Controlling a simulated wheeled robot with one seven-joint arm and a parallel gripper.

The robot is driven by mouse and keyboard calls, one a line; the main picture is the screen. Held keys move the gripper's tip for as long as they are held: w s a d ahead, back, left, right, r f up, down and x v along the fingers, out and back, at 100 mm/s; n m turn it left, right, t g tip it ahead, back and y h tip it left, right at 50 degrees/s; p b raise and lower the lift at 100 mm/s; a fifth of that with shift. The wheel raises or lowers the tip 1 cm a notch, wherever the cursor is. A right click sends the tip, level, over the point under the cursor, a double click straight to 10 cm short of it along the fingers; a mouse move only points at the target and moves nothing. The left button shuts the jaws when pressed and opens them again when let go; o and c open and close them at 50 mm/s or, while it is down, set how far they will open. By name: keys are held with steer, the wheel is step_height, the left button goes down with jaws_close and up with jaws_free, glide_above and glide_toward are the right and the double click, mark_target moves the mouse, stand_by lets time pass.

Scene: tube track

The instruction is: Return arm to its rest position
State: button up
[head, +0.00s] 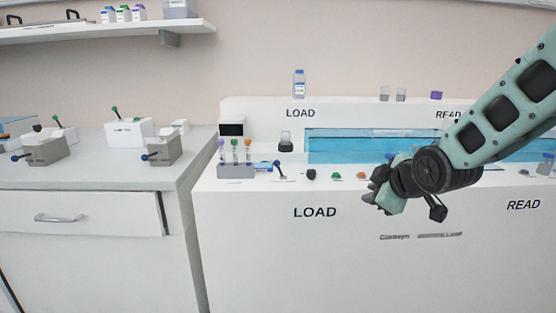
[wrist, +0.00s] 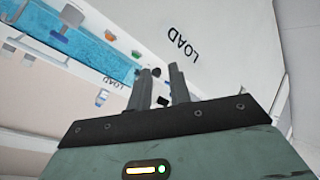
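My gripper (head: 374,198) hangs in front of the white bench front, right of the lower LOAD lettering, with my arm reaching in from the right. In the wrist view the two fingers of my gripper (wrist: 160,70) stand apart with a gap between them. I see nothing held there. A small black object (wrist: 162,100) shows beyond the fingers, apart from them as far as I can tell.
A grey rack (head: 236,171) with several capped tubes stands on the white bench (head: 260,240) at the LOAD end. A blue channel (head: 345,147) runs along the bench, partly behind my arm. A side counter (head: 90,175) holds small grey and white devices.

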steer(key=s+a+f+m+g+h, duration=0.1)
steer(key=s+a+f+g, duration=0.15)
steer(key=s, duration=0.85)
steer(key=s+a+f+m+g, duration=0.2)
steer(key=s+a+g, duration=0.15)
steer(key=s, duration=0.65)
steer(key=s+a+f+m+g+h, duration=0.15)
steer(key=s+g, duration=0.25)
steer(key=s, duration=0.7)
step_height(320, 180, up, 24)
steer(key=s+p, duration=0.1)
steer(key=p, duration=2.3)
steer(key=shift+s+y, duration=0.3)
steer(key=shift+y, duration=0.05)
steer(key=shift+o, duration=0.3)
steer(key=shift+a+r, duration=0.1)
